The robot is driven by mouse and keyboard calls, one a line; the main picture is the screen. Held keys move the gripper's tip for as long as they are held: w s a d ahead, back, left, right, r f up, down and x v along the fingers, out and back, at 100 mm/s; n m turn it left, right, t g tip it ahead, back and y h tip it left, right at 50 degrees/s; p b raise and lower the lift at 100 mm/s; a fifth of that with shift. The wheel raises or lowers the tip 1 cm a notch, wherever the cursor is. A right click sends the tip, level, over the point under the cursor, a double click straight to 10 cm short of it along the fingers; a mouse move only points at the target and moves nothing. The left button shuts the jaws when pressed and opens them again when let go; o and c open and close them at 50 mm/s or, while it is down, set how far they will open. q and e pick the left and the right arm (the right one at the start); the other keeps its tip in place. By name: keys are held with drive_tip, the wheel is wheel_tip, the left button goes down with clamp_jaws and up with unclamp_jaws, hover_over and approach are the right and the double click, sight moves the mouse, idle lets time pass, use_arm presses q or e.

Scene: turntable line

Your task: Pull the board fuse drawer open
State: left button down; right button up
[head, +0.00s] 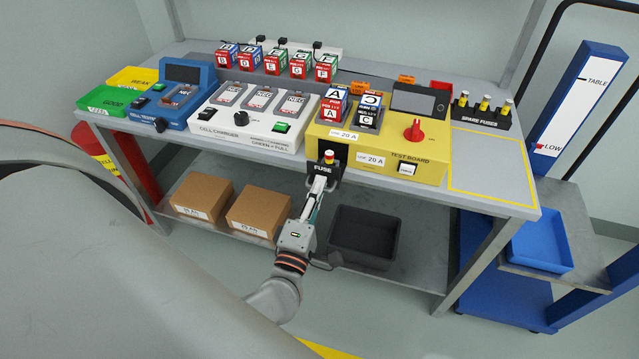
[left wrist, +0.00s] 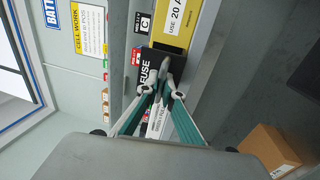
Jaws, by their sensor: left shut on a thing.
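The yellow test board (head: 400,160) stands at the front of the bench. Its black fuse drawer (head: 322,169), marked FUSE, sticks out from a dark opening in the board's front. A fuse with a red and yellow top (head: 329,157) shows in the drawer. My left gripper (head: 318,186) is shut at the drawer's front, low on its face. In the left wrist view the fingers (left wrist: 167,88) close together at the black drawer front (left wrist: 149,66); the handle itself is hidden between them. My right gripper is not in view.
Cell blocks A and C (head: 333,104) sit on the board above the drawer. A spare fuse rack (head: 482,115) stands to the right. Cardboard boxes (head: 258,210) and a dark bin (head: 363,236) are on the lower shelf, on either side of my left arm.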

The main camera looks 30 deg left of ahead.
use_arm(q)
drive_tip(key=c, duration=2.5)
unclamp_jaws()
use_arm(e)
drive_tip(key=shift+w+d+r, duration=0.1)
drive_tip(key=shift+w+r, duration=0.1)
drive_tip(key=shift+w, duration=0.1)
use_arm(q)
drive_tip(key=v, duration=1.2)
